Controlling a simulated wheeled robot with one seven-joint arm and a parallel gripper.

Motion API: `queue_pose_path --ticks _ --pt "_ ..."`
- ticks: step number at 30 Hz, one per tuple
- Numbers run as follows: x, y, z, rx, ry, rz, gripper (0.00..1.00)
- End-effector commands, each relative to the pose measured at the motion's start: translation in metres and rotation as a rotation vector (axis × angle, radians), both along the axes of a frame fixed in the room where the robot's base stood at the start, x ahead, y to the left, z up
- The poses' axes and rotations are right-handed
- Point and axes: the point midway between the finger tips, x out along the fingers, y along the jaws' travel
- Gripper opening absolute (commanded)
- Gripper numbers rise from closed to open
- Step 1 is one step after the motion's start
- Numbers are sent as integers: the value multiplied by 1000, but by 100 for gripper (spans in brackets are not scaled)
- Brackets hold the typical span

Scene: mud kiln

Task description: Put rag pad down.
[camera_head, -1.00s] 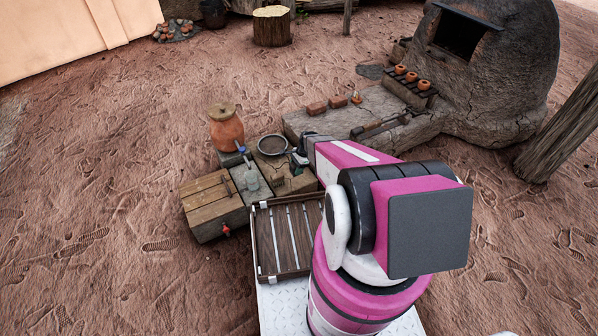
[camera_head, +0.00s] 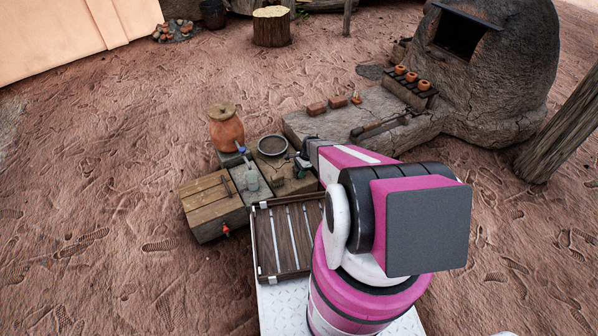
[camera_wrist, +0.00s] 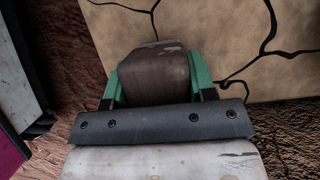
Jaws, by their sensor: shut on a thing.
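The rag pad (camera_wrist: 155,76) is a dark brown, worn-looking block in the wrist view, held between the two green fingers of my gripper (camera_wrist: 154,66). My gripper is shut on it. Beyond it lies a pale, cracked surface (camera_wrist: 225,35); I cannot tell whether the pad touches it. The pad is not clear there.
A dark round sieve (camera_head: 272,145), a lidded clay jar (camera_head: 226,128) and a small grey container (camera_head: 251,180) stand around the bench. A slatted tray (camera_head: 264,245) sits in front.

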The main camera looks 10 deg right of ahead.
Motion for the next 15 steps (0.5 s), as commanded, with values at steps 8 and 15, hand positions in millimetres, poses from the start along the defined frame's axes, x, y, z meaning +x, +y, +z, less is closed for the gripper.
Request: queue_pose_path --ticks 8,15 --pt "0 0 -2 0 0 0 76" --pt "0 0 3 0 0 0 76"
